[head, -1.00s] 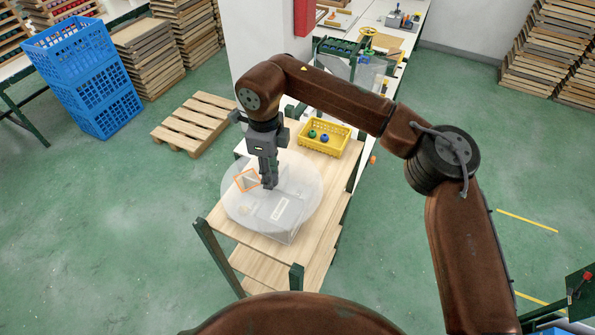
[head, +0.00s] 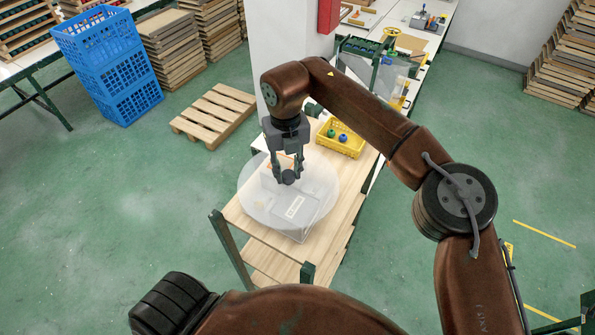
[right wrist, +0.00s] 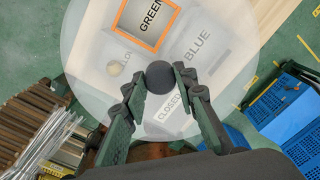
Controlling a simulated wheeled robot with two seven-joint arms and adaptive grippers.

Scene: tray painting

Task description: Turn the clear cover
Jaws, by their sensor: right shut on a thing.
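The clear cover (head: 252,205) is a round, milky see-through disc on a tray on the wooden table. Its orange-edged opening (right wrist: 118,25) frames the word GREEN in the right wrist view; in the head view it lies behind the gripper. BLUE (right wrist: 197,45) shows hazily through the cover to the right, and a CLOSED label (right wrist: 172,105) nearer. A pale yellowish round thing (right wrist: 117,68) lies under the cover at left. My right gripper (head: 288,172) is shut on the dark round knob (right wrist: 160,74) at the cover's middle. My left gripper is out of view.
A yellow basket (head: 350,150) with a green ball (head: 331,133) and a blue ball (head: 343,138) stands behind the cover. The wooden table (head: 262,240) is bare at its front. Blue crates (head: 110,65) and a pallet (head: 213,115) stand on the floor at left.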

